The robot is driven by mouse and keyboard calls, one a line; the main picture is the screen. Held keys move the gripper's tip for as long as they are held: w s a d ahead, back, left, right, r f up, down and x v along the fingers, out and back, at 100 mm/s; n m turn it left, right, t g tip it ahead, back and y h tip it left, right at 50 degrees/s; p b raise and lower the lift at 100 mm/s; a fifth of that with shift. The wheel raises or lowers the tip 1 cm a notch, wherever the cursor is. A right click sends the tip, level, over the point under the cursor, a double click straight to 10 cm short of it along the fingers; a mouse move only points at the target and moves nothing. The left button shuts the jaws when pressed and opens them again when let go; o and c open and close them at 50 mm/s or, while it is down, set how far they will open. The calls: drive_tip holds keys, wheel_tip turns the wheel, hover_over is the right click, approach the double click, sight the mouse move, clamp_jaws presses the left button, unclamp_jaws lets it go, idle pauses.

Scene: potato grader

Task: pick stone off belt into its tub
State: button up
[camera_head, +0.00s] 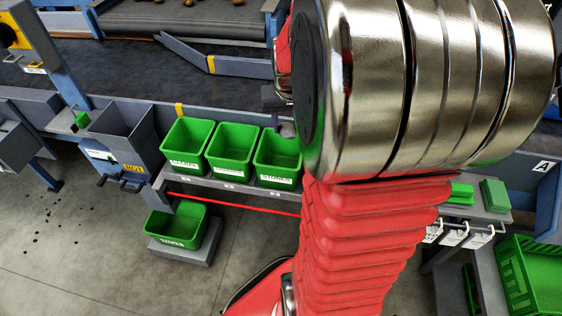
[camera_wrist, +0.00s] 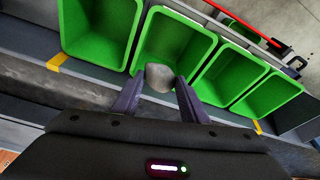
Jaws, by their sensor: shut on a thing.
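A rounded grey stone (camera_wrist: 160,77) is held between the two purple fingers of my gripper (camera_wrist: 158,86) in the wrist view. The stone appears in front of the near part of a green tub (camera_wrist: 178,22), the second from the left there; its height above the tub is hard to judge. In the head view, the tub labelled for stones (camera_head: 277,178) is the right one of three in view on the shelf. The stone (camera_head: 287,130) shows small at its far right corner, beside my arm, which hides most of my gripper.
Two more green tubs (camera_head: 187,142) (camera_head: 231,146) stand left of it. A lower tub (camera_head: 176,228) stands near the floor, beside a grey hopper (camera_head: 122,135). The dark belt (camera_head: 130,60) runs behind. In the wrist view another tub (camera_wrist: 100,50) is at the left.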

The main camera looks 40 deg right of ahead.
drive_tip(key=shift+f, duration=0.15)
drive_tip(key=shift+f, duration=2.85)
drive_tip(key=o, duration=1.2)
drive_tip(key=shift+r, duration=0.1)
drive_tip(key=v, duration=1.3)
drive_tip(key=shift+r, duration=0.25)
drive_tip(key=shift+a, duration=0.1)
